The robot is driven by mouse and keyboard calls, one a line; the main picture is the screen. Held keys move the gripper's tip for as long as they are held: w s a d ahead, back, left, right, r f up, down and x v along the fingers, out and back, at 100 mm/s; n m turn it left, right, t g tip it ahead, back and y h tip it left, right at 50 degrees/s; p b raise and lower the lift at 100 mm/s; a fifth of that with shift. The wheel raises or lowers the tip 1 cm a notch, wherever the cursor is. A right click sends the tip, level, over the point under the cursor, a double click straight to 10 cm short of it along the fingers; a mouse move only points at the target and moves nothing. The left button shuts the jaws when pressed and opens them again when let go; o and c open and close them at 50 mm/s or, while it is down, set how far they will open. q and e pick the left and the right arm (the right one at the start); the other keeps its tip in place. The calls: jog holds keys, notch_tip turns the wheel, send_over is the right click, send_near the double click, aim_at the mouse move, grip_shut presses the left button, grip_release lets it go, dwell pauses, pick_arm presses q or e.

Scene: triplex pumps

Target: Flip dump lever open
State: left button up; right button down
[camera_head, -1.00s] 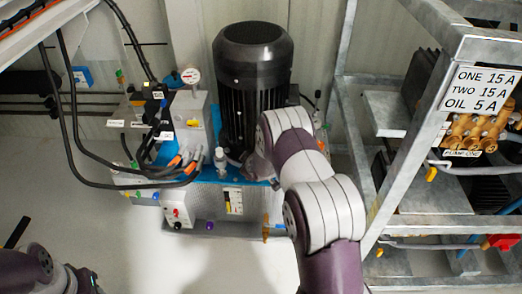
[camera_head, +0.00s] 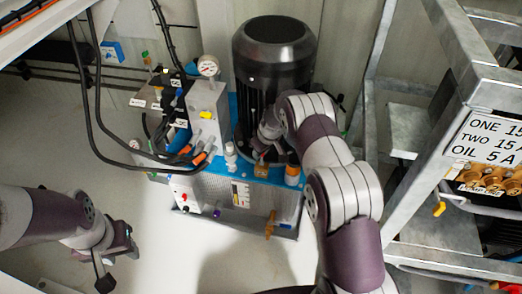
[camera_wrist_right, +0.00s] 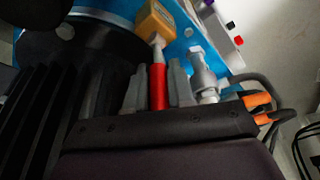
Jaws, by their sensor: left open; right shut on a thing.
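The dump lever (camera_wrist_right: 158,88) shows in the right wrist view as a red handle. It joins an orange-yellow valve body (camera_wrist_right: 155,22) on the blue plate. My right gripper (camera_wrist_right: 158,84) is shut on the red handle, with one grey finger on each side. My left gripper (camera_head: 115,264) is open and empty at the lower left, over the pale floor and apart from the pump unit.
The tall black motor (camera_head: 272,68) stands close behind my right gripper. A grey block with a gauge (camera_head: 208,66) and black hoses (camera_head: 97,100) with orange ends lie to the left. A metal frame (camera_head: 460,62) is on the right. The floor at lower middle is clear.

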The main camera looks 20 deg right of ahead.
jog(key=shift+s+d+f, duration=0.1)
jog(key=shift+f, duration=0.1)
dwell(0.3)
jog(key=c, duration=1)
grip_release()
jog(key=shift+d, duration=0.1)
jog(key=shift+c, duration=0.2)
jog(key=shift+r, duration=0.1)
jog(key=p+v, duration=0.4)
jog(key=v, duration=0.8)
jog(key=shift+r, duration=0.3)
jog(key=shift+d, duration=0.1)
